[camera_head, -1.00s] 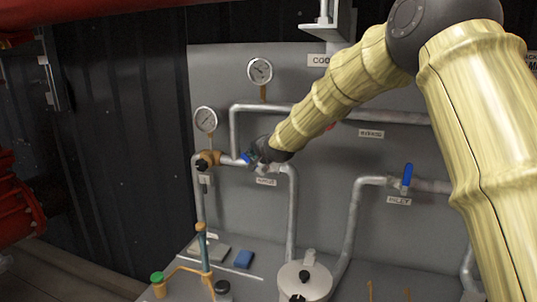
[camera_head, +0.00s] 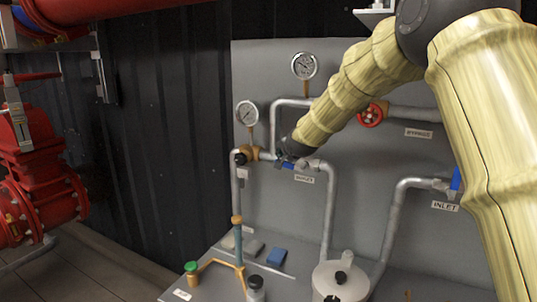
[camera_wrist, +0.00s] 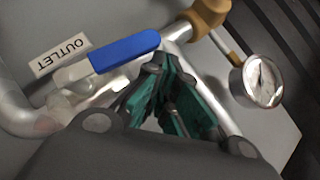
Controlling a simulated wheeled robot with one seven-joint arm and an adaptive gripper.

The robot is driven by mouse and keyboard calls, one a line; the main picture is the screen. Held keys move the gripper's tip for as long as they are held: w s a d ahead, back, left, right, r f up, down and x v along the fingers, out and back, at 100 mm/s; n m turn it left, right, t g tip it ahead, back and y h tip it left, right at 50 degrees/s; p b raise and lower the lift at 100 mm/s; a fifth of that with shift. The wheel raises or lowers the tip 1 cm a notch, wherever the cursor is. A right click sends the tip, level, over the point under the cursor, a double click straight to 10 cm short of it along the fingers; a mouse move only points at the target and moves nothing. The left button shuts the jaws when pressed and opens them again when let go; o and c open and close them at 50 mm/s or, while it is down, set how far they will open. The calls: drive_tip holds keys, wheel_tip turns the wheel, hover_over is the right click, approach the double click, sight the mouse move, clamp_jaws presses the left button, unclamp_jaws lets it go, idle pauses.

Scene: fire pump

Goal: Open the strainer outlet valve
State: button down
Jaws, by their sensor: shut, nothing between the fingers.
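The strainer outlet valve (camera_head: 310,166) sits on the grey pipe above the OUTLET label (camera_head: 304,179). Its blue lever (camera_head: 288,165) points left, lying roughly along the pipe. In the wrist view the lever (camera_wrist: 125,50) is close and runs nearly parallel to the pipe, beside the OUTLET label (camera_wrist: 60,57). My gripper (camera_wrist: 172,105) has dark and teal fingers, shut and empty, just beside the lever's free end. I cannot tell whether they touch it. In the head view my gripper (camera_head: 284,156) is small and partly hidden by my forearm.
Two gauges (camera_head: 304,66) (camera_head: 247,113) stand above the pipes. The inlet valve's blue lever (camera_head: 456,179) is partly hidden by my arm. The strainer pot (camera_head: 341,283) stands below. Red pipework (camera_head: 38,185) is at left.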

drive_tip(key=shift+w+f, duration=0.15)
drive_tip(key=shift+f, duration=0.3)
drive_tip(key=shift+w+a+f+b, duration=0.1)
drive_tip(key=shift+a+b, duration=0.2)
drive_tip(key=shift+b, duration=0.05)
drive_tip(key=v, duration=1.2)
idle(0.4)
